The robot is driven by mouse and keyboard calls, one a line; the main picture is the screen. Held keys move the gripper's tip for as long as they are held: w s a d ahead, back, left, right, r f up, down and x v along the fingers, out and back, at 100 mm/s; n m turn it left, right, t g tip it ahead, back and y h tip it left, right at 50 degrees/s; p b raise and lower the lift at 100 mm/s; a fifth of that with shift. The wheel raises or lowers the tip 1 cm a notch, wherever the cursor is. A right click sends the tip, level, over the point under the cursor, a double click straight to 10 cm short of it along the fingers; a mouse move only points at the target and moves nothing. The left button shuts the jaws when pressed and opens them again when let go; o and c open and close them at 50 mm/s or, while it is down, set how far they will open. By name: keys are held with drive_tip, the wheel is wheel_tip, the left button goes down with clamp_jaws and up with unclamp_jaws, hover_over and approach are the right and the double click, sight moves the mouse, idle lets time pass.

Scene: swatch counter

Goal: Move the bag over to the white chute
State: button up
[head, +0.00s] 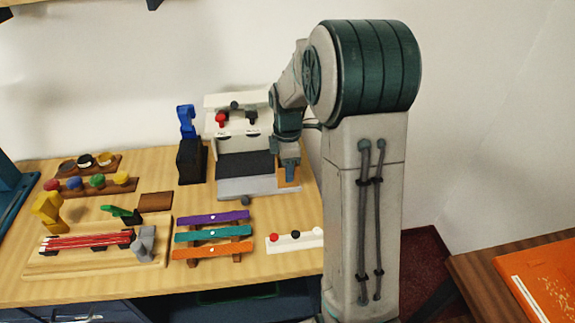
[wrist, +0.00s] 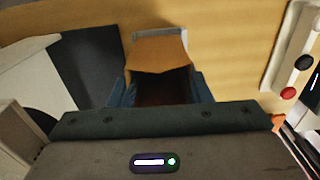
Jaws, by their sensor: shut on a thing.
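My gripper (head: 287,158) reaches down at the right end of the white device on the counter. It is shut on a brown paper bag (head: 288,184), which also shows between the fingers in the wrist view (wrist: 160,55). The bag's mouth faces the wrist camera and its inside looks dark. The white device (head: 238,101), which looks like the chute, has a dark panel (head: 245,163) and a pale grey front strip (head: 250,187). The bag is beside its right end; I cannot tell whether they touch. The dark panel is left of the bag in the wrist view (wrist: 90,65).
A white strip with red and black knobs (head: 295,240) lies in front of the bag. Purple, teal and orange bars (head: 212,236) lie to its left. A blue-and-black tool (head: 190,155) stands left of the device. Several small coloured items fill the counter's left side.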

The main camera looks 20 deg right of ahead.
drive_tip(key=shift+f, duration=0.25)
drive_tip(key=o, duration=1.1)
wheel_tip(320, 180, up, 14)
drive_tip(key=shift+f, duration=0.1)
drive_tip(key=s+a+f+m+t, duration=0.1)
drive_tip(key=s+a+f+m, duration=0.1)
drive_tip(key=s+m, duration=0.6)
drive_tip(key=s+a+f+m+t, duration=0.1)
drive_tip(key=s+a+m, duration=0.3)
drive_tip(key=s+m, duration=0.4)
drive_tip(key=s+f, duration=0.1)
drive_tip(key=s, duration=0.4)
drive_tip(key=shift+s+a+t, duration=0.4)
